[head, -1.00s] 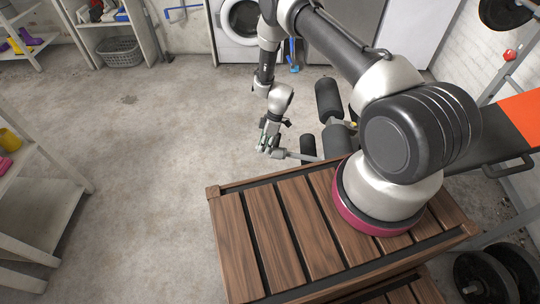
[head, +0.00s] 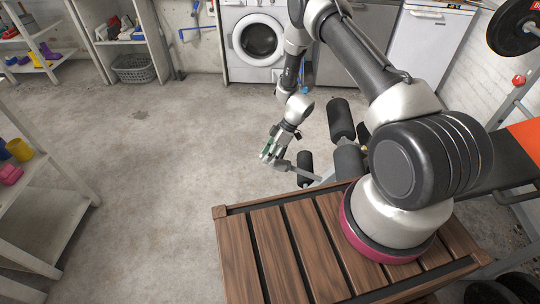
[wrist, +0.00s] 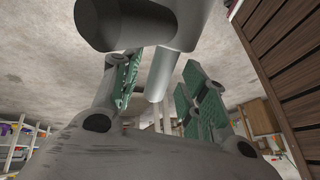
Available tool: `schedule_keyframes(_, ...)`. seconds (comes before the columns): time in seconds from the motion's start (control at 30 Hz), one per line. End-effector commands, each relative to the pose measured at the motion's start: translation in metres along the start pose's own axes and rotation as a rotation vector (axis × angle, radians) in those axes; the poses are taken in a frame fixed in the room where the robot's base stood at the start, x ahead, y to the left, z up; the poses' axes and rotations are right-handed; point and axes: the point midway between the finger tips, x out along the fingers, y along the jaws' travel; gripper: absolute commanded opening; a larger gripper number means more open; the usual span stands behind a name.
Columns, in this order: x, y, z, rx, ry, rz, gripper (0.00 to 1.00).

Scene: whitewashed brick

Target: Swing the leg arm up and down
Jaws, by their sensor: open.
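The leg arm of the weight bench shows in the head view as a grey bar (head: 302,172) with dark foam rollers on it. The lower roller (head: 305,168) stands by the bar's outer end; another roller (head: 341,119) is higher up and behind. My gripper (head: 271,153) is open at the left end of the leg arm, very close to the bar. In the wrist view my gripper (wrist: 160,98) has its green pads spread apart, with the grey bar (wrist: 165,68) passing above and between them. Contact cannot be told.
The bench seat (head: 498,165) is at the right, with a barbell plate (head: 513,28) above. Shelves (head: 35,215) stand at the left. A washing machine (head: 257,42) is at the back. The left floor is clear.

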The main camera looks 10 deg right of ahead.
Motion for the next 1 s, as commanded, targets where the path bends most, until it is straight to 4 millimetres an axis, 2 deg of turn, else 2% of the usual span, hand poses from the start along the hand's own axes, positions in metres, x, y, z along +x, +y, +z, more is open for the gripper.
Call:
schedule_keyframes(0.13,-0.003,0.0,0.0,0.0,0.0,0.001,0.43)
schedule_keyframes(0.23,-0.015,0.001,-0.001,-0.001,0.0,0.003,0.43)
schedule_keyframes(0.5,-0.075,0.001,0.0,0.0,0.001,0.004,0.43)
schedule_keyframes(0.7,-0.108,0.001,0.0,0.0,0.001,0.002,0.43)
schedule_keyframes(0.83,-0.118,0.0,0.0,0.0,0.0,0.001,0.43)
schedule_keyframes(1.0,-0.12,0.0,0.001,0.0,0.0,0.0,0.43)
